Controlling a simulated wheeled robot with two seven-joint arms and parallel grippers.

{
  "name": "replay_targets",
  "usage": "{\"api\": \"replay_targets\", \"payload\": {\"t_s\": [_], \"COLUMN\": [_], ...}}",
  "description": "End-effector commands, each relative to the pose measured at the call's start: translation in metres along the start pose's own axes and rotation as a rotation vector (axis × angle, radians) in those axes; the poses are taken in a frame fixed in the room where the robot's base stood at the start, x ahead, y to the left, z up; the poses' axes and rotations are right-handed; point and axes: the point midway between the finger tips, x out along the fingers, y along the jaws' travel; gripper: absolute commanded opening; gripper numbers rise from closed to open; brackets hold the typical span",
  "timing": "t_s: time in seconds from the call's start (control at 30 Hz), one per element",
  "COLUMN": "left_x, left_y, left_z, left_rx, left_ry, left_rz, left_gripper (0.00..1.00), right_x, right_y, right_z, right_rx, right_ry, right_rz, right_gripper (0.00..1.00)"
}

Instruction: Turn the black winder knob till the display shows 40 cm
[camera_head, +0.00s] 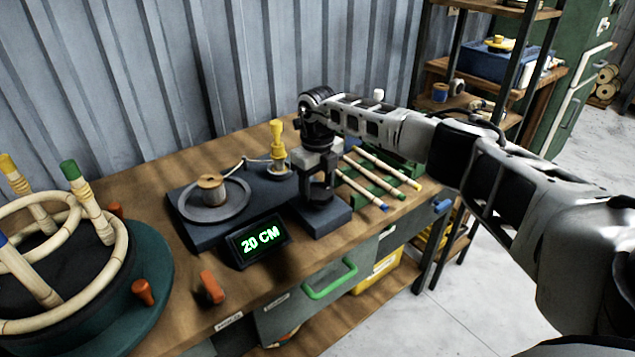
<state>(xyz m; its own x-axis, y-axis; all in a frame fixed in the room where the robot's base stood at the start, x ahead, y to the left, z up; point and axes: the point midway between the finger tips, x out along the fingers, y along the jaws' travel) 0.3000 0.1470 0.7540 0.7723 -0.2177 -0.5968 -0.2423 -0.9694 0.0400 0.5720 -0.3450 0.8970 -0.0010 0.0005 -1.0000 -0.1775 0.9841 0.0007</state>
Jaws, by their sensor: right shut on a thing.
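The winder is a dark base (190,235) on the wooden bench, with a round grey plate and a spool (212,190) on it. Its display (260,240) reads 20 CM in green. My right gripper (318,196) points down over the block at the right end of the winder and is shut on the black winder knob. The knob is mostly hidden between the dark fingers, so its turn angle cannot be told. My left gripper is not in view.
A yellow post (278,148) stands just left of my right gripper. Rattan sticks with coloured ends (365,188) lie on a green rack to its right. A round bending jig (90,310) with rattan rings fills the left. An orange peg (212,287) stands near the front edge.

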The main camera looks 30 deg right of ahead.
Motion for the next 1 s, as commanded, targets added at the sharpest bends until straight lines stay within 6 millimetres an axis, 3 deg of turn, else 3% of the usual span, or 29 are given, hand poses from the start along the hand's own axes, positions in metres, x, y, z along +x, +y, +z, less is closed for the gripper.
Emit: {"api": "replay_targets", "payload": {"t_s": [0.67,0.7,0.73,1.0], "left_x": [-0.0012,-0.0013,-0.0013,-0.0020], "left_y": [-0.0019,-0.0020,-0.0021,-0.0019], "left_z": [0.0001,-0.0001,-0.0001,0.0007], "left_rx": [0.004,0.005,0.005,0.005], "left_ry": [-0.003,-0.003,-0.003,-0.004], "left_rz": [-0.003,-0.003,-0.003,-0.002], "left_gripper": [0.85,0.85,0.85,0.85], "right_x": [-0.0018,-0.0018,-0.0018,-0.0008], "right_y": [-0.0015,-0.0014,-0.0014,-0.0008], "right_z": [0.0009,0.0009,0.0009,0.0004], "right_rx": [0.058,0.058,0.058,0.057], "right_ry": [-0.004,-0.004,-0.004,-0.002], "right_rz": [-0.003,-0.002,-0.002,-0.001], "right_gripper": [0.34,0.68,0.77,0.79]}}
